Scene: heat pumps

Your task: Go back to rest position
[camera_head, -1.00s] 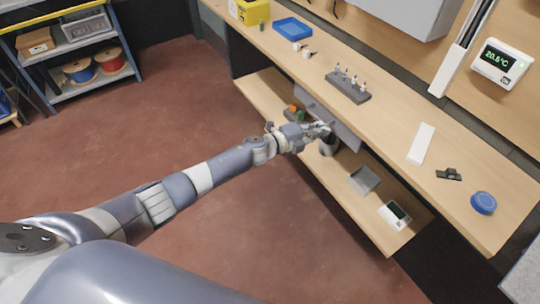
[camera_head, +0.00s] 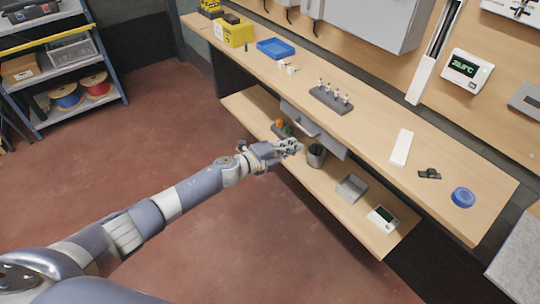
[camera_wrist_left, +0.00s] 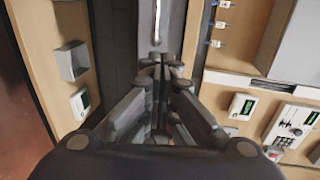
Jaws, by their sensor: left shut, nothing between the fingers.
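My left gripper (camera_head: 292,147) is shut and empty. In the head view it is at the end of my outstretched left arm, in front of the workbench, beside the grey drawer (camera_head: 318,132) under the worktop. In the left wrist view the closed fingers (camera_wrist_left: 157,75) point toward a grey surface with a long handle (camera_wrist_left: 160,20). I cannot tell whether the fingertips touch anything. My right gripper is not in view.
The wooden worktop (camera_head: 370,130) holds a blue tray (camera_head: 275,48), a grey block with several fittings (camera_head: 330,99) and a blue round item (camera_head: 463,197). The lower shelf (camera_head: 340,213) holds a dark cup (camera_head: 316,155) and grey box (camera_head: 351,187). Red floor (camera_head: 120,150) is clear.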

